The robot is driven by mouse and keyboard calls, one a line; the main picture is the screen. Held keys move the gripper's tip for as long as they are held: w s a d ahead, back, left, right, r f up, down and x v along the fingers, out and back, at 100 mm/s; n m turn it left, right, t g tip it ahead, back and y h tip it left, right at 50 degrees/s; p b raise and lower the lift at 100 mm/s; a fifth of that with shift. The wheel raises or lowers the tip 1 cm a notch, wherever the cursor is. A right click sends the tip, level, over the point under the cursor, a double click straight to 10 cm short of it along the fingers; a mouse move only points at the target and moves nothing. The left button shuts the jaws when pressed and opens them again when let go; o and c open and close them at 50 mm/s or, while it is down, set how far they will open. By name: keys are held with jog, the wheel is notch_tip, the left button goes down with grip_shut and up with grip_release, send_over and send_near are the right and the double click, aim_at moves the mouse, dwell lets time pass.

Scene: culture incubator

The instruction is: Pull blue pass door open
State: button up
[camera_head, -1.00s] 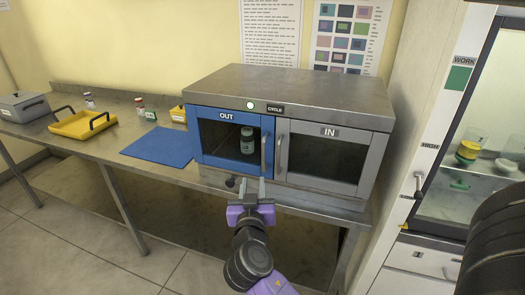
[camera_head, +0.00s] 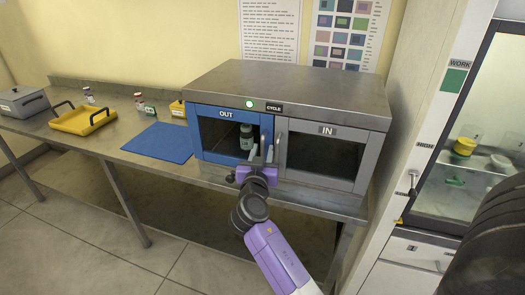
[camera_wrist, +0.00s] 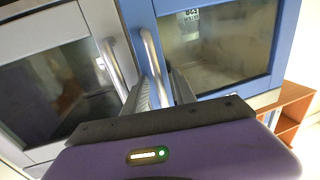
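The blue pass door (camera_head: 210,150), labelled OUT, is the left door of the steel cabinet and looks closed. It has a window and a vertical metal handle at its right edge. In the wrist view the blue door (camera_wrist: 215,90) is on the right, with its handle (camera_wrist: 152,62) beside the grey door's handle. My gripper (camera_head: 262,160) is at the lower part of the blue door's handle. In the wrist view its fingers (camera_wrist: 158,92) are apart, and the blue handle's end lies between them. Contact with the handle cannot be told.
The grey IN door (camera_head: 325,155) and its handle (camera_head: 282,150) are close on the right. A bottle (camera_head: 246,138) stands behind the blue door's window. A blue mat (camera_head: 160,142) and yellow tray (camera_head: 82,121) lie on the bench to the left. Floor in front is free.

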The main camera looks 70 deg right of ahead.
jog(key=shift+c, duration=0.4)
grip_shut()
dwell(0.9)
